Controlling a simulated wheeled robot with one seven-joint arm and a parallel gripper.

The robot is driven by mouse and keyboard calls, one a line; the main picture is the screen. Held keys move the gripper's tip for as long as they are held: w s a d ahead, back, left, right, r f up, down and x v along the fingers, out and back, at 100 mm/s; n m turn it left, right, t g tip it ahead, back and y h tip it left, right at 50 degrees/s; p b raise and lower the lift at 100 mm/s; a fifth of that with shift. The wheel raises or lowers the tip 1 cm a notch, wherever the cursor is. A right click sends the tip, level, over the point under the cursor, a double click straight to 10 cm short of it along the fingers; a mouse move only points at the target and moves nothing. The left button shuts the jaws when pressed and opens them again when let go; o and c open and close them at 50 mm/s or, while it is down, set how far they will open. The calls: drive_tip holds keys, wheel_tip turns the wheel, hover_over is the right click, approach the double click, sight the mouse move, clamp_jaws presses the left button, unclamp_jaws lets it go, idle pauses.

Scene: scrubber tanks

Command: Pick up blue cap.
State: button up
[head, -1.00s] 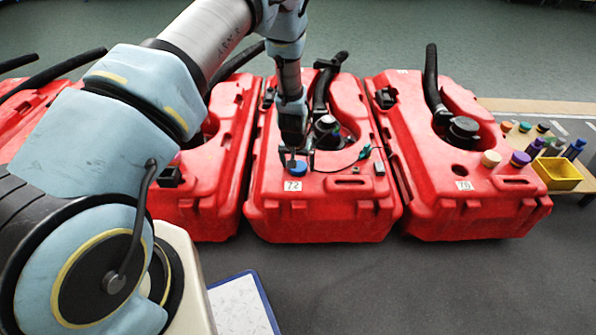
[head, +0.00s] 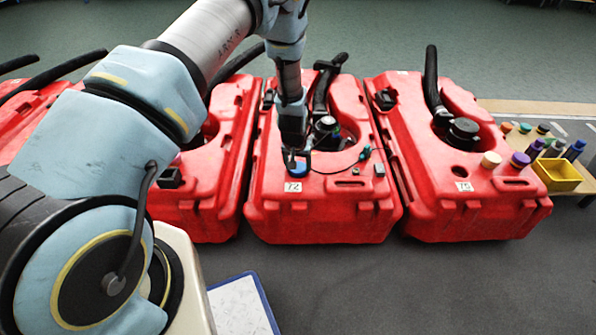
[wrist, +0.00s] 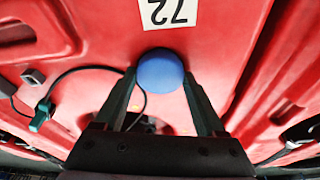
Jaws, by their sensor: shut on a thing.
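The blue cap (wrist: 160,71) is round and sits on the red tank marked 72, beside its white number label. My gripper (wrist: 160,82) is shut on it, with one finger on each side. In the head view the blue cap (head: 298,170) shows low between the fingers of my gripper (head: 297,158). The red tank (head: 335,215) is the middle one in the row. The frames do not clearly show whether the cap is clear of the tank surface.
A thin black cable with a small green clip (head: 365,152) lies right of the cap. A neighbouring tank (head: 480,205) at right carries a beige cap (head: 490,159) and a purple cap (head: 520,159). A yellow bin (head: 558,175) and several bottles stand at far right.

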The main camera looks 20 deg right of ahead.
drive_tip(key=shift+c, duration=0.7)
drive_tip(key=shift+r, duration=0.1)
wheel_tip(320, 180, up, 10)
drive_tip(key=p, duration=0.1)
drive_tip(key=shift+p, duration=0.4)
drive_tip(key=shift+r+p, duration=0.75)
drive_tip(key=shift+r, duration=0.35)
wheel_tip(320, 180, up, 5)
drive_tip(key=p, duration=0.3)
drive_tip(key=shift+f, duration=0.15)
idle(0.5)
drive_tip(key=shift+f, duration=0.15)
